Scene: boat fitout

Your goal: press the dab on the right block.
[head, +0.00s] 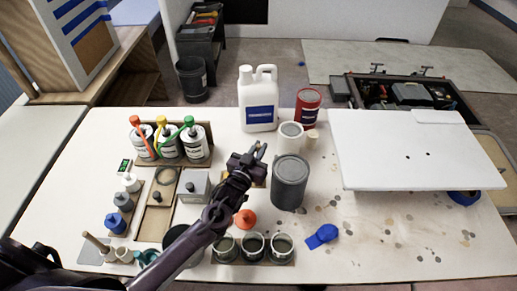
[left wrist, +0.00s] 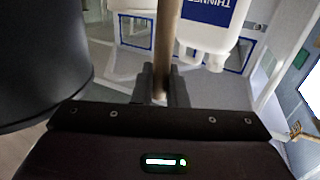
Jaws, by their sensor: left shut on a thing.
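My left gripper (head: 258,152) is over the middle of the table, just left of the dark grey can (head: 290,182). It is shut on a brown wooden stick (left wrist: 165,45), which stands upright between the fingers in the left wrist view. The stick's far end is outside that view, and the stick is hard to make out in the head view. A grey block (head: 194,188) with a dark knob sits left of my arm. I cannot tell which thing is the right block; my gripper and forearm hide part of the table there. No dab can be made out. My right gripper is not in view.
The white thinner jug (head: 259,115), red can (head: 308,107) and white tub (head: 290,137) stand behind. A white panel (head: 415,160) covers the right side. The front right table is spotted but mostly free.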

